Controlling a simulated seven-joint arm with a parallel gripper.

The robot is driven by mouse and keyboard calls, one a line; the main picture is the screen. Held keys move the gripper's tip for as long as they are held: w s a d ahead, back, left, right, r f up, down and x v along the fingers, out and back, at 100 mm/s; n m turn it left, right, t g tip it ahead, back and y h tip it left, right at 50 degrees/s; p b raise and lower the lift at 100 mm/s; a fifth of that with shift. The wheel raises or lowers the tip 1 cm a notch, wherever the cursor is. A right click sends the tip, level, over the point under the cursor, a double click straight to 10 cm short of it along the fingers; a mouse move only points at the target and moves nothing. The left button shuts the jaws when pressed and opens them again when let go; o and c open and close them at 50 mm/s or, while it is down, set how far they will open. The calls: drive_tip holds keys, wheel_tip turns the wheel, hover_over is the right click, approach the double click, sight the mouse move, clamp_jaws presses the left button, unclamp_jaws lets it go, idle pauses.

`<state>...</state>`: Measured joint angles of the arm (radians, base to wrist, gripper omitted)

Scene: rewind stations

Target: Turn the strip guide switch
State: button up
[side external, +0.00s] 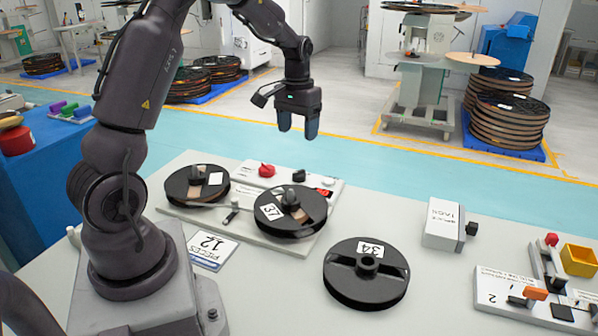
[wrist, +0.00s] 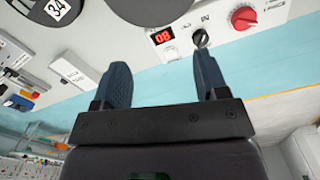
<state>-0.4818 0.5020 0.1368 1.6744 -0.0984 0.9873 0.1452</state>
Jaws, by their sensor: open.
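The rewind station's white control panel (side external: 245,181) stands behind its two reels. A small lever (side external: 232,213) stands between the reels on the near side. The labels are too small to tell which control is the strip guide switch. My gripper (side external: 298,133) is open and empty, fingers down, in the air above and behind the panel; in the wrist view its fingers (wrist: 160,72) are apart, touching nothing.
Reels on the station (side external: 197,186) (side external: 290,211) stand in front of the panel. A loose reel marked 34 (side external: 366,290) lies on the table. A white box (side external: 442,223) and a second station with an orange lever (side external: 535,293) are at right. Air around my gripper is free.

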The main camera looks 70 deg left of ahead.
hover_over(299, 171)
drive_tip(key=s+d, duration=0.2)
drive_tip(key=s, duration=0.1)
wheel_tip(299, 171, down, 8)
drive_tip(key=w+a+m, duration=0.1)
drive_tip(key=w+a, duration=0.1)
drive_tip(key=w, duration=0.1)
wheel_tip(299, 171, down, 12)
drive_tip(key=shift+r, duration=0.15)
drive_tip(key=c, duration=0.9)
